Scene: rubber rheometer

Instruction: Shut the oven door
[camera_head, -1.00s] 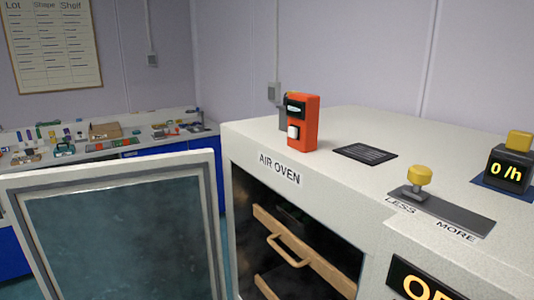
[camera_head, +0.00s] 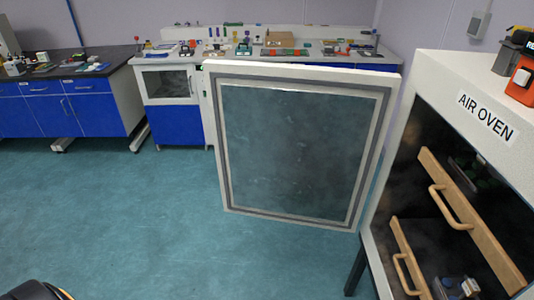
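The oven door (camera_head: 300,150) stands wide open, swung out to the left of the oven. It is a white-framed panel with a dark glass pane, and its inner side faces me. The oven (camera_head: 425,100) is a white cabinet marked "AIR OVEN" at the right of the head view. Its dark inside holds wooden drawers or trays with handles, an upper one (camera_head: 470,210) and a lower one (camera_head: 407,255). Neither gripper can be made out. A dark rounded part of my own body shows at the bottom left corner.
Clear teal floor (camera_head: 130,220) lies left of and before the door. Behind it stand a blue-and-white bench (camera_head: 172,125) with many small items and a dark-topped bench (camera_head: 90,60). A red device (camera_head: 521,80) sits on the oven top.

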